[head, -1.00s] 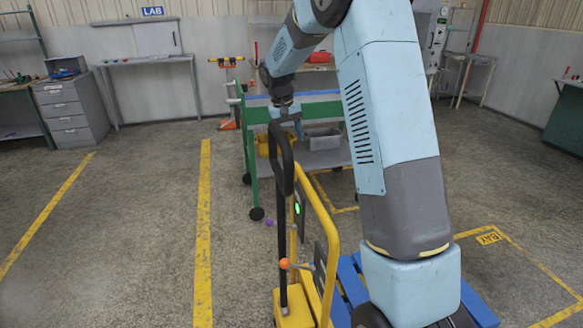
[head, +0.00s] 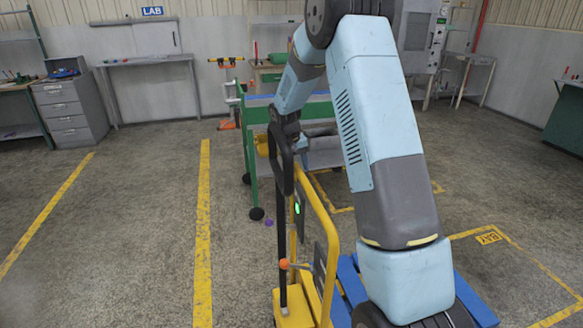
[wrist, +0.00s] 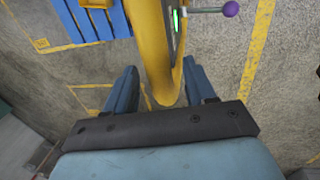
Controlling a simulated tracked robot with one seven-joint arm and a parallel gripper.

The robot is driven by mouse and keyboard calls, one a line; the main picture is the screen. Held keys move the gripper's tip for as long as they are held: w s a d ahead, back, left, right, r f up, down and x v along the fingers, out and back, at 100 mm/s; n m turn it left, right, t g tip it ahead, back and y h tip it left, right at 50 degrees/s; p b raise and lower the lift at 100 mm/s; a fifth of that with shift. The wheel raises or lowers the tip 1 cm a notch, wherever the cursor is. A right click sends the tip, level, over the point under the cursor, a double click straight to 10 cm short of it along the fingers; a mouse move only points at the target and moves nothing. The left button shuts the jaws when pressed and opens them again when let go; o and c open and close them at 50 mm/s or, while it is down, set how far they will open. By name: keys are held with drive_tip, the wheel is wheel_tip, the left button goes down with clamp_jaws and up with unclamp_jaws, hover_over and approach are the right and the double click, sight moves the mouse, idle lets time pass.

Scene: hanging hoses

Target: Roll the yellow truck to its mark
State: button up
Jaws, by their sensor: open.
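A yellow-lined floor area labelled BAY (head: 489,238) lies to the right; the label also shows in the wrist view (wrist: 41,43).
A green wheeled cart (head: 252,165) stands just beyond the handle. An orange knob (head: 285,263) and a purple knob (head: 268,222) stick out near the truck. Open floor lies left.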

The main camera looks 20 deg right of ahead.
clamp_jaws()
idle(0.5)
